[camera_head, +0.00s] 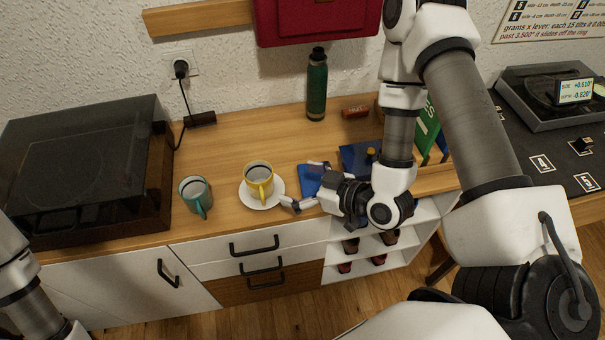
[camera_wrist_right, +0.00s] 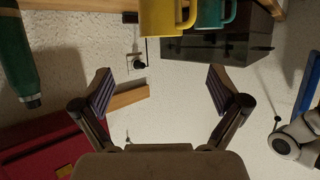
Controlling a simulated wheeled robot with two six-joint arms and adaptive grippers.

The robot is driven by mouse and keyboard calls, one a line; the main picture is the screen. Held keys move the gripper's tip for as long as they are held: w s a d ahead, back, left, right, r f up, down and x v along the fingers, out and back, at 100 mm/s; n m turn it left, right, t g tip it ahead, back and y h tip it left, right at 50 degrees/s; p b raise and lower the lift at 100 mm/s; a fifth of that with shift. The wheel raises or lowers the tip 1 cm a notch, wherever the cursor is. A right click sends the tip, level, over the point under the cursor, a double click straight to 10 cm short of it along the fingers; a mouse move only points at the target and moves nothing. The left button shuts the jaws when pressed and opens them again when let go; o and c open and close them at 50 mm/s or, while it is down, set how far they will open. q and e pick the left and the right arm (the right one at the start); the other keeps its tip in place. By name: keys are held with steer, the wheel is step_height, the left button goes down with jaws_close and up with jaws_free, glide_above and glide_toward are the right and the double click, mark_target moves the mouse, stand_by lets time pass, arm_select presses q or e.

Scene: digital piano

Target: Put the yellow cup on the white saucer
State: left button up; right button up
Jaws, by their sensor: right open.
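The yellow cup (camera_head: 259,181) stands upright on the white saucer (camera_head: 246,199), with its handle towards the front. The saucer's rim shows around the cup's base. The cup also shows at the top edge of the right wrist view (camera_wrist_right: 162,17), partly cut off; the saucer does not show there. My right gripper (camera_head: 303,185) is open and empty, to the right of the cup and saucer and apart from them. Its two spread fingers also show in the right wrist view (camera_wrist_right: 161,92). Part of my left arm shows at the lower left, but its gripper is out of view.
A teal mug (camera_head: 196,195) stands just left of the saucer. A black-lidded record player (camera_head: 85,165) fills the left. A green bottle (camera_head: 316,88) stands at the back, and a blue item (camera_head: 312,181) lies by my right gripper. The wooden top (camera_head: 240,128) behind the saucer is clear.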

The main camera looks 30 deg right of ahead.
steer(key=s+d+f+m+g+h, duration=0.2)
steer(key=s+f+m+g+h, duration=0.1)
steer(key=s+f+g, duration=0.3)
steer(key=s+d+f+m+g+h, duration=0.2)
steer(key=s+f+g, duration=0.4)
steer(key=s+f, duration=0.4)
steer(key=shift+s+d+m+h, duration=0.2)
steer(key=shift+s+m+h, duration=0.45)
steer(key=shift+s, duration=0.55)
steer(key=shift+d, duration=0.1)
